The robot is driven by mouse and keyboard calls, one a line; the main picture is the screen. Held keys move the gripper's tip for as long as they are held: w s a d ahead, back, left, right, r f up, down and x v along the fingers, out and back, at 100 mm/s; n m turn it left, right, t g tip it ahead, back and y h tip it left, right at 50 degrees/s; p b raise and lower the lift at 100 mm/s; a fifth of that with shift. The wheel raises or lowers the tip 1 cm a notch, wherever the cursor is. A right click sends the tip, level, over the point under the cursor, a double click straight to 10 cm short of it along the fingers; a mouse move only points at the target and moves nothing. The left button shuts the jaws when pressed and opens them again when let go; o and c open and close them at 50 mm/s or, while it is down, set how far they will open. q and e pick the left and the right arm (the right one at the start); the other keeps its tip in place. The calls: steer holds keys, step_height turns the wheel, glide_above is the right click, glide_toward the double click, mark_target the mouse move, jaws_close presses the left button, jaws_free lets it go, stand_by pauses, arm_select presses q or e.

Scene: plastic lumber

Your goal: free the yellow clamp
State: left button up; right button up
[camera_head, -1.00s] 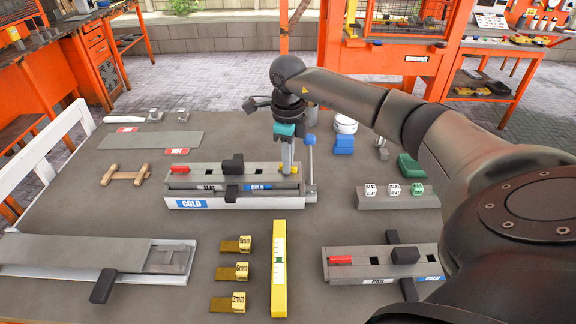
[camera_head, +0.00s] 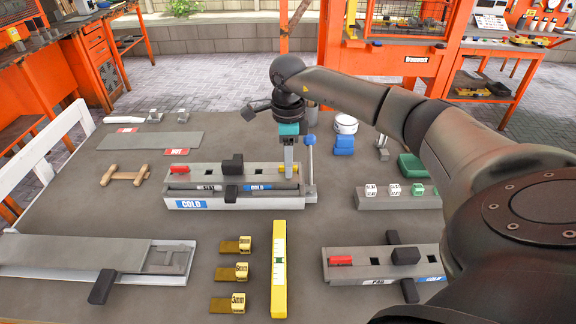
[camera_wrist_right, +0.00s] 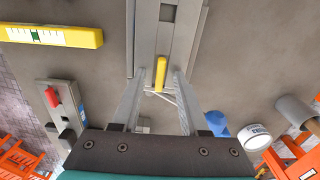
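The yellow clamp (camera_head: 295,168) is a small bar at the right end of the grey fixture (camera_head: 215,174) marked COLD. In the head view my right gripper (camera_head: 288,168) points down over that end and partly hides the clamp. In the right wrist view the yellow clamp (camera_wrist_right: 161,74) lies between the two fingertips of the open right gripper (camera_wrist_right: 160,78), with a gap on each side. A red clamp (camera_head: 181,168) sits at the fixture's left end, and a black block (camera_head: 232,163) is at its middle. My left gripper is not in view.
A blue-topped post (camera_head: 310,150) stands close to the right of the gripper. A blue item (camera_head: 344,145) and a white-topped cylinder (camera_head: 346,124) are beyond it. A second fixture (camera_head: 350,270) and a yellow level (camera_head: 279,270) lie nearer.

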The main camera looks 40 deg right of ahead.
steer(key=shift+o, duration=0.4)
steer(key=shift+r, duration=0.1)
step_height(320, 180, up, 7)
steer(key=p, duration=0.6)
